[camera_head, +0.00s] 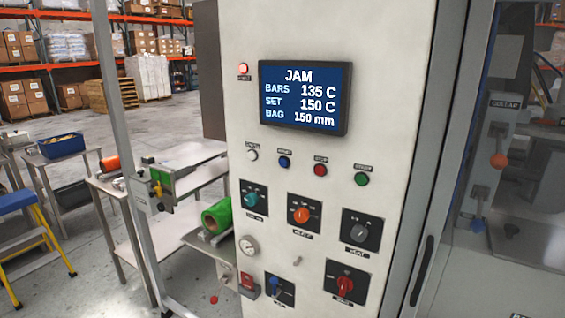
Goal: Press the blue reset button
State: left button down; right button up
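The blue reset button (284,162) is a small round button on the pale control panel (390,90), below the left part of the screen. A small dark label sits just above it. It is in plain sight with nothing in front of it. The screen (304,97) is lit and reads JAM, BARS 135 C, SET 150 C, BAG 150 mm. Neither of my grippers shows in the head view.
The blue button sits between a white button (252,155) and a red one (320,170); a green one (362,179) is farther right. Rotary knobs (301,215) are below. A red lamp (243,69) glows. A metal post (122,140) and side tables stand left.

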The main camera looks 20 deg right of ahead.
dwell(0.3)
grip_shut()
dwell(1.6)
